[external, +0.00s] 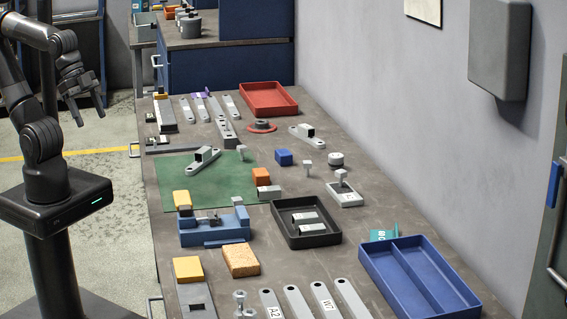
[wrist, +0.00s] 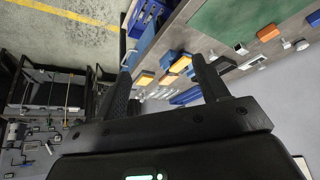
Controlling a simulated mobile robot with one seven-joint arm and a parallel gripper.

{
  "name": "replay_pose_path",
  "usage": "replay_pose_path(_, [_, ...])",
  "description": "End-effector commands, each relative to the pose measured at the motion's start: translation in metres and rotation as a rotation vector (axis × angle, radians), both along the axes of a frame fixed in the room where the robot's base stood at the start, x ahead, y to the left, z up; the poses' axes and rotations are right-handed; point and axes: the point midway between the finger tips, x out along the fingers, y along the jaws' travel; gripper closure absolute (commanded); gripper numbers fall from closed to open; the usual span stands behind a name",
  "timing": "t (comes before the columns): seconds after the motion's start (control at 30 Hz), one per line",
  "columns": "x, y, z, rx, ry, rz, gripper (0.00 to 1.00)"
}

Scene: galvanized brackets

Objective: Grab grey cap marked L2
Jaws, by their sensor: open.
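I cannot read an L2 mark on any part. Two small grey pieces with pale labels, the upper one (external: 305,217), lie in a black tray (external: 290,241) at the middle of the bench. A small grey block (external: 269,192) lies beside an orange block, and a round grey piece (external: 336,159) stands further back. Which of these is the cap I cannot tell. My gripper (external: 88,112) is open and empty, above the floor left of the bench. In the wrist view my gripper (wrist: 165,60) has its fingers spread with nothing between them.
The bench (external: 190,145) is crowded. A green mat (external: 225,172) lies at left, with a blue fixture (external: 215,228) in front. A red tray (external: 268,97) is at the back and a divided blue bin (external: 370,262) at front right. A wall bounds the right side.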

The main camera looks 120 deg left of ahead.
Motion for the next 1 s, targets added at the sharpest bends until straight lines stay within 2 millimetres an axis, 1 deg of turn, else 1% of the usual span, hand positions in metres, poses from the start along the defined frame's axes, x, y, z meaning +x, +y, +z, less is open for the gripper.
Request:
replay_pose_path(0.17, [0.003,0.001,0.002,0.000,0.000,0.004,0.33])
replay_pose_path(0.27, [0.015,0.005,0.009,0.001,0.002,0.017,0.33])
replay_pose_path(0.33, [0.031,0.011,0.018,0.001,0.002,0.034,0.33])
replay_pose_path(0.47, [0.073,0.028,0.037,0.002,0.001,0.077,0.33])
replay_pose_path(0.5, [0.086,0.035,0.042,0.002,0.001,0.090,0.33])
replay_pose_path(0.57, [0.107,0.045,0.049,0.003,0.001,0.109,0.33])
replay_pose_path(0.7, [0.155,0.074,0.060,0.003,-0.001,0.156,0.33])
replay_pose_path(0.87, [0.208,0.115,0.064,0.003,-0.004,0.209,0.33])
replay_pose_path(1.0, [0.252,0.157,0.061,0.004,-0.006,0.256,0.33])
